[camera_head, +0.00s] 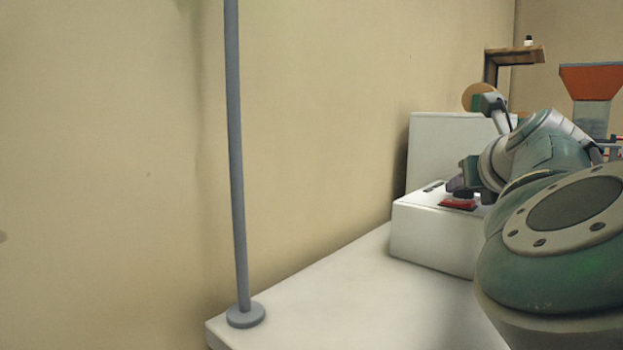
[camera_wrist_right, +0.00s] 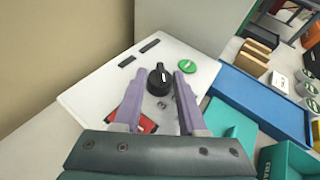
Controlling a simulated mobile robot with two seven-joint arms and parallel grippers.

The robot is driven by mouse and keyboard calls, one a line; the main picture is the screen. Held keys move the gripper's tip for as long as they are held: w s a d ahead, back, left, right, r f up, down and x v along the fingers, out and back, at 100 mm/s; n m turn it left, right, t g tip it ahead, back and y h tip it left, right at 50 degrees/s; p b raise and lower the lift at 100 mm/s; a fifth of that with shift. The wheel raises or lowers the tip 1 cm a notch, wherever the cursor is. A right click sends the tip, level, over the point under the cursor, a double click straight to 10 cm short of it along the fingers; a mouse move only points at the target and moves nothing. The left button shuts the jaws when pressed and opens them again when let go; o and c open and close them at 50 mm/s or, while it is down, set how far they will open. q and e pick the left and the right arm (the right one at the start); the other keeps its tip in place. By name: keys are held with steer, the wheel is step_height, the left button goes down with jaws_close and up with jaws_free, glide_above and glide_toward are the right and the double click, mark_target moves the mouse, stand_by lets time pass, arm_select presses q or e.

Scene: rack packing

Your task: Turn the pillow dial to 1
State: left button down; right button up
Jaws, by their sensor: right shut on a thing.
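A black round dial (camera_wrist_right: 159,82) with a white pointer mark stands on the top of a white box-shaped machine (camera_wrist_right: 97,92). In the head view the machine (camera_head: 432,236) sits on a white table, and the dial is hidden behind my gripper. My right gripper (camera_wrist_right: 159,76) is over the machine top, its two purple fingers on either side of the dial, shut on it. In the head view my right gripper (camera_head: 462,181) is low over the machine top. My left gripper is in neither view.
A red pad (camera_wrist_right: 139,118), a green disc (camera_wrist_right: 213,68) and two dark slots (camera_wrist_right: 149,45) are on the machine top. A taller white block (camera_head: 447,150) stands behind. A blue tray (camera_wrist_right: 262,100) lies to the right. A grey pole (camera_head: 238,170) rises from the table corner.

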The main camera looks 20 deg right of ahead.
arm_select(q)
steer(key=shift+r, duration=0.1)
arm_select(e)
jaws_close()
steer(key=shift+s+d+r+n+t+y+p, duration=0.1)
steer(key=shift+n+t+y+p, duration=0.05)
steer(key=shift+n+y+p, duration=0.35)
steer(key=shift+d+r+n+t+y+p, duration=0.15)
steer(key=shift+n+y+p, duration=0.2)
steer(key=shift+p, duration=0.2)
steer(key=shift+d+f+n+t+y+p, duration=0.1)
steer(key=shift+n+t+y+p, duration=0.2)
steer(key=shift+n+y+p, duration=0.65)
steer(key=shift+s+d+f+n+y, duration=0.1)
steer(key=shift+n+y, duration=0.7)
steer(key=shift+y, duration=0.3)
steer(key=shift+f+n+y, duration=0.1)
steer(key=shift+n+y, duration=0.3)
steer(key=shift+y, duration=0.1)
steer(key=n+y+b, duration=0.2)
steer(key=shift+d+f+y, duration=0.15)
steer(key=shift+d+y, duration=0.05)
steer(key=shift+y, duration=0.2)
arm_select(q)
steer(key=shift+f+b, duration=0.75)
steer(key=shift+b, duration=0.9)
arm_select(e)
steer(key=shift+n+y, duration=1.1)
steer(key=shift+n, duration=0.1)
